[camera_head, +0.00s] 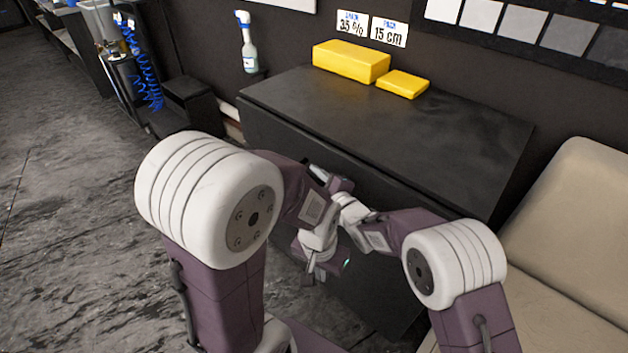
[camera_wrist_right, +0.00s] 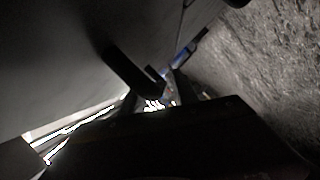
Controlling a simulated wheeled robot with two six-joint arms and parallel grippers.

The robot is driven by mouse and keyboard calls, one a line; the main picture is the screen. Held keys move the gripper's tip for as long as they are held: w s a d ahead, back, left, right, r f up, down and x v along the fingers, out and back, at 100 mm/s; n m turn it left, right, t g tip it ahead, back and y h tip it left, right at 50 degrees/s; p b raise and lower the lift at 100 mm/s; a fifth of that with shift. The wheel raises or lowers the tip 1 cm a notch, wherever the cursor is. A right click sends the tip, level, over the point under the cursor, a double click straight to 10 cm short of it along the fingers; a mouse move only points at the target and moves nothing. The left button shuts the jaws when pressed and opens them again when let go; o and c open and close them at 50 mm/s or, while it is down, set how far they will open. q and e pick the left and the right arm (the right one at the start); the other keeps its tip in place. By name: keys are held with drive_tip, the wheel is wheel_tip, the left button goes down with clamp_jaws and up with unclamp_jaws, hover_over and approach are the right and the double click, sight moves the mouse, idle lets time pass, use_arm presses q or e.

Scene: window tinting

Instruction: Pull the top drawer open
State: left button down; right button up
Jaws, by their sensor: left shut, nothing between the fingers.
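The dark cabinet (camera_head: 400,130) stands ahead of me, its top tilting away in the head view. Its dark front (camera_head: 268,140) is mostly shadowed and partly hidden by my arms, so the top drawer's seams and handle are unclear there. My right gripper (camera_head: 324,177) is close to the upper front of the cabinet. In the right wrist view, a dark bar (camera_wrist_right: 132,72) lies close to the fingers, beside a grey flat face (camera_wrist_right: 60,60); whether they grip it is too dark to tell. My left gripper (camera_head: 311,272) is lower, in front of the cabinet, shut and empty.
Two yellow blocks (camera_head: 350,61) (camera_head: 402,84) sit at the back of the cabinet top. A beige seat (camera_head: 575,215) is close on the right. Open floor (camera_head: 70,180) lies to the left.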

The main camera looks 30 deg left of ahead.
clamp_jaws()
idle(1.4)
